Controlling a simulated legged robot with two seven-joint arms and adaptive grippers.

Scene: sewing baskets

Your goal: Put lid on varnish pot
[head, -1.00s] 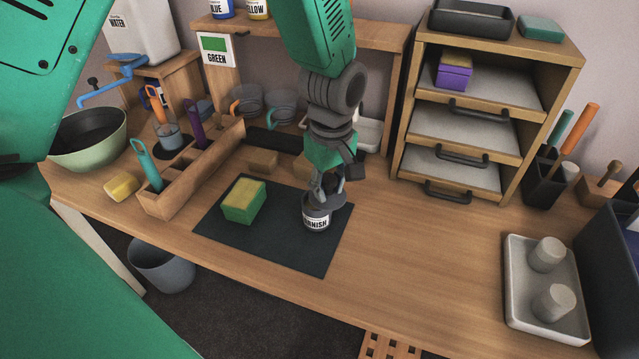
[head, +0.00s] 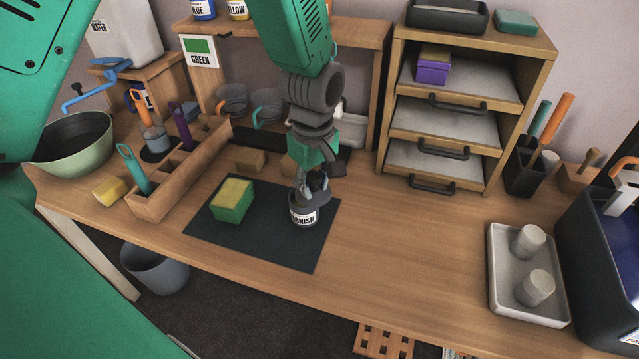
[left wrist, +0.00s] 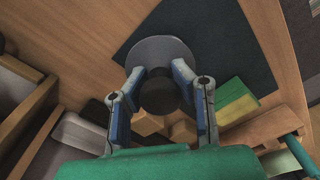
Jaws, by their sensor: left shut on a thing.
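The varnish pot (head: 303,213), a small dark pot with a white label reading "NISH", stands upright on the dark mat (head: 270,250). My left gripper (head: 312,186) is directly above it, pointing down. In the left wrist view my left gripper (left wrist: 158,92) is shut on the dark knob of a round grey lid (left wrist: 160,50). The lid is at the pot's mouth; the fingers partly hide it in the head view, and I cannot tell whether it is fully seated. My right gripper is not in view.
A wooden tool caddy (head: 180,185) stands further left. Drawers (head: 440,150) stand behind right, and a grey tray (head: 500,290) with two cylinders lies right. The table between is clear.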

